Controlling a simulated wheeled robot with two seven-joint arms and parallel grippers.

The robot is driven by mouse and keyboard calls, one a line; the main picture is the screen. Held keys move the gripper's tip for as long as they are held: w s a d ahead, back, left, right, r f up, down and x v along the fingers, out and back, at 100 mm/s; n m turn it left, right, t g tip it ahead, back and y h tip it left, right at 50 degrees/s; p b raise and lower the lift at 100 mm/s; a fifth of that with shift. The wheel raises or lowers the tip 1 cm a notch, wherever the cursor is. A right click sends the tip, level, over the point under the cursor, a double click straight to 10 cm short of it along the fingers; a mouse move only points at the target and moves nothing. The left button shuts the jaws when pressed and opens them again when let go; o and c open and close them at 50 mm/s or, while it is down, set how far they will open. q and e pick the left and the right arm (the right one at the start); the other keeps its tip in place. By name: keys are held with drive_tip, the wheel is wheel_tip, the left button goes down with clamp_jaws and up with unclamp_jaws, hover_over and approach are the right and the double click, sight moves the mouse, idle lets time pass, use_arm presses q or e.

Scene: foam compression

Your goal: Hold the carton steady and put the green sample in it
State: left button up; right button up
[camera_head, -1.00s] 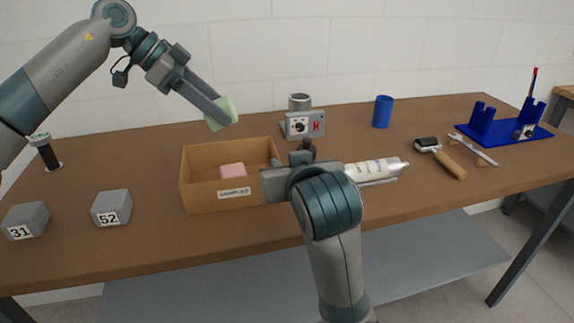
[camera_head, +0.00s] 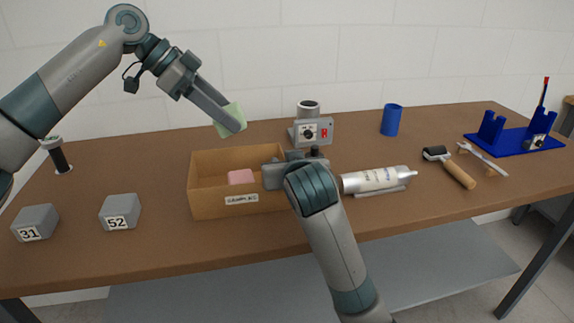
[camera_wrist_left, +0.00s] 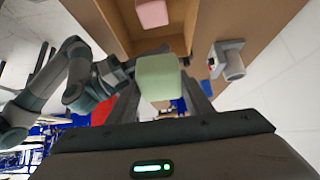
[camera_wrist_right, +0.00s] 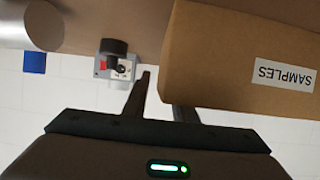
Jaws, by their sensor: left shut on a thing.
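The green sample (camera_head: 229,120) is a pale green foam block. My left gripper (camera_head: 236,122) is shut on it and holds it in the air above the back of the carton. In the left wrist view the sample (camera_wrist_left: 159,78) sits between the two fingers, below the carton (camera_wrist_left: 213,30) in the picture. The open brown carton (camera_head: 215,206) stands on the table with a SAMPLES label and a pink block (camera_head: 241,177) inside. My right gripper (camera_wrist_right: 160,88) is at the carton's right side wall; one finger is outside, the other partly hidden behind the carton. Its grip is unclear.
A grey camera-like device (camera_head: 311,131) stands behind the carton on the right. A silver tube (camera_head: 375,180) lies right of my right gripper. Grey blocks 31 (camera_head: 36,222) and 52 (camera_head: 120,212) are on the left. A blue cup (camera_head: 391,120) and a roller (camera_head: 450,167) are further right.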

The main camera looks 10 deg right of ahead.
drive_tip(key=shift+w+f, duration=0.1)
drive_tip(key=shift+w, duration=0.05)
clamp_jaws()
use_arm(q)
drive_tip(key=shift+f, duration=5.7)
drive_tip(key=o, duration=1.1)
drive_tip(key=shift+r, duration=0.1)
